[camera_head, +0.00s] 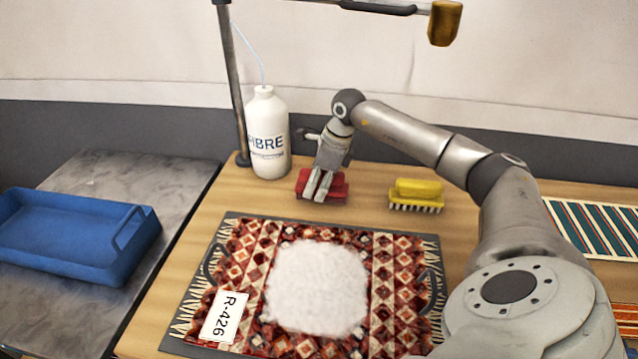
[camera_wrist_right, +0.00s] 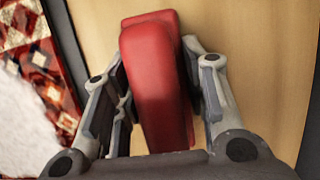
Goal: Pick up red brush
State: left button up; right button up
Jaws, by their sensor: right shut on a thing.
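The red brush (camera_head: 338,187) is at the back of the wooden table, behind the rug and right of the white bottle. My right gripper (camera_head: 319,196) reaches down over it with its fingers around it. In the right wrist view the red brush (camera_wrist_right: 155,85) lies between the two fingers of my right gripper (camera_wrist_right: 160,100), which is shut on it. I cannot tell whether the brush is still touching the table. My left gripper is not in view.
A yellow brush (camera_head: 416,194) stands right of the red one. A white bottle (camera_head: 268,135) stands close on the left by a metal post (camera_head: 233,85). A patterned rug (camera_head: 392,262) with white foam (camera_head: 318,285) and a label (camera_head: 225,316) lies in front. A blue tray (camera_head: 75,258) is far left.

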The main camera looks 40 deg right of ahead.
jog(key=shift+r, duration=0.7)
jog(key=s+a+r+b, duration=0.2)
jog(key=s+a+r, duration=0.4)
jog(key=a+r, duration=0.5)
jog(key=shift+s+a+r, duration=0.2)
jog(key=shift+a+r, duration=0.05)
jog(key=shift+a, duration=0.5)
jog(key=o, duration=0.6)
jog(key=c, duration=0.4)
jog(key=shift+f, duration=0.1)
